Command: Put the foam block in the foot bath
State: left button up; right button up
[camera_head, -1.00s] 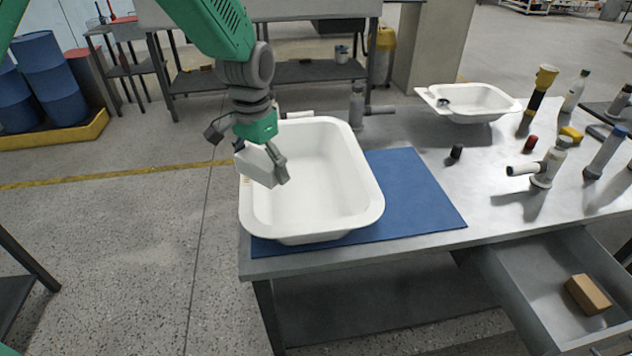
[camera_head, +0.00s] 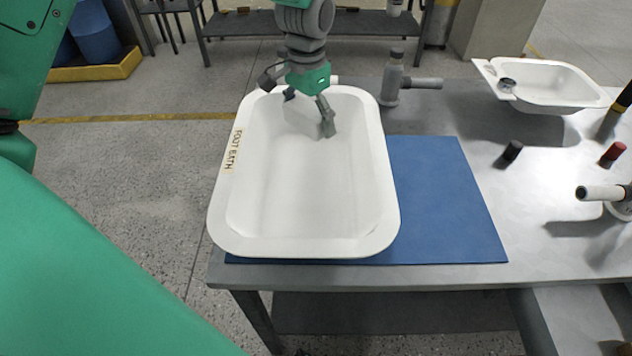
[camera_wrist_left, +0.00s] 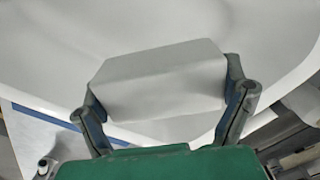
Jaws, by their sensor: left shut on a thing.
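The foot bath (camera_head: 300,247) is a white tub with "FOOT BATH" lettered on its left rim. It stands on a blue mat (camera_head: 447,200) at the table's left end. My left gripper (camera_head: 305,112) is over the back part of the tub, inside the rim outline. It is shut on the foam block, a pale block that hardly stands out against the white tub in the head view. In the left wrist view the foam block (camera_wrist_left: 160,82) sits between both fingers, with the tub's white inside behind it. The gap below the block cannot be judged. My right gripper is out of view.
A grey bottle-shaped fitting with a side spout (camera_head: 393,80) stands just behind the tub's right back corner. A smaller white basin (camera_head: 555,85) is at the back right. A black cap (camera_head: 513,150) and a red cap (camera_head: 612,154) stand on the bare table.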

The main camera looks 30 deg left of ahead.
pick_arm(q)
send_over(308, 160)
notch_tip(308, 160, down, 6)
jog(key=shift+a+f, duration=0.1)
jog(key=shift+a, duration=0.05)
jog(key=shift+d+f+b, duration=0.15)
jog(key=shift+d+f, duration=0.1)
jog(key=shift+f, duration=0.2)
jog(key=shift+d+f+b, duration=0.15)
jog(key=shift+d+f, duration=0.05)
jog(key=shift+f, duration=0.25)
notch_tip(308, 160, down, 2)
jog(key=shift+s+d+f, duration=0.1)
jog(key=shift+f, duration=0.35)
jog(key=shift+a, duration=0.2)
jog(key=o, duration=0.5)
jog(key=shift+a, duration=0.2)
jog(key=shift+c, duration=0.2)
jog(key=shift+d+r, duration=0.15)
jog(key=shift+r, duration=0.2)
notch_tip(308, 160, up, 11)
jog(key=shift+r+p, duration=0.15)
jog(key=shift+p, duration=0.25)
